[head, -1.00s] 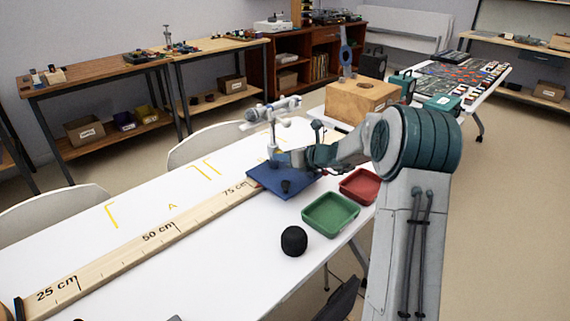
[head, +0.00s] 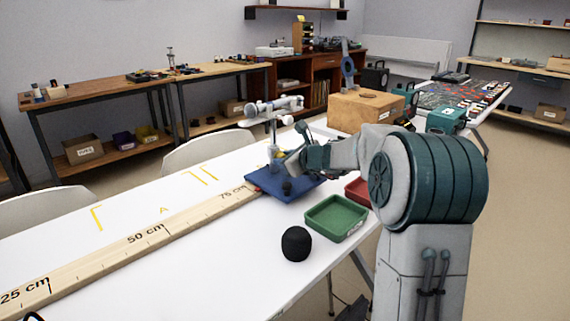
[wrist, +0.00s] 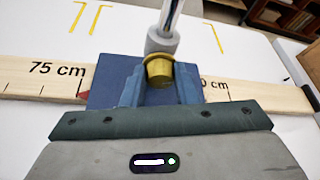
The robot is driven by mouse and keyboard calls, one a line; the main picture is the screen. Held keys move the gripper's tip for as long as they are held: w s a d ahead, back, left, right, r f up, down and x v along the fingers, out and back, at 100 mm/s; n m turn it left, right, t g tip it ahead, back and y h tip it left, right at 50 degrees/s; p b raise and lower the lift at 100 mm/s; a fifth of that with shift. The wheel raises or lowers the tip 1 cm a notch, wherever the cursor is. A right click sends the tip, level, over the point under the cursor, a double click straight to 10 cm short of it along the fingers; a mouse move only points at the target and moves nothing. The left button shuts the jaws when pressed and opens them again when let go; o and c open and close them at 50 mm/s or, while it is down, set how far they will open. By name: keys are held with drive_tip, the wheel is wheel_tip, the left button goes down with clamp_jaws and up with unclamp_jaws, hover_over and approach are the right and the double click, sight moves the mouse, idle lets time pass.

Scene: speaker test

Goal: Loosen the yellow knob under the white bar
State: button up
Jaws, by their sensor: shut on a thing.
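The yellow knob (wrist: 158,72) shows in the wrist view, just below a grey collar (wrist: 162,42) on an upright post. My gripper (wrist: 159,88) has one finger on each side of the knob and is shut on it. The fingers hide the knob's lower sides. In the head view my gripper (head: 288,162) reaches in from the right, low at the stand. The white bar (head: 274,106) lies roughly level at the top of the stand, above my gripper. The stand's blue base (head: 264,189) sits on the white table. The knob is too small to make out clearly in the head view.
A wooden box (head: 362,110) stands behind my arm.

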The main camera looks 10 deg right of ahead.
idle(0.3)
drive_tip(key=o, duration=1)
drive_tip(key=p+v, duration=0.2)
drive_tip(key=v, duration=1.2)
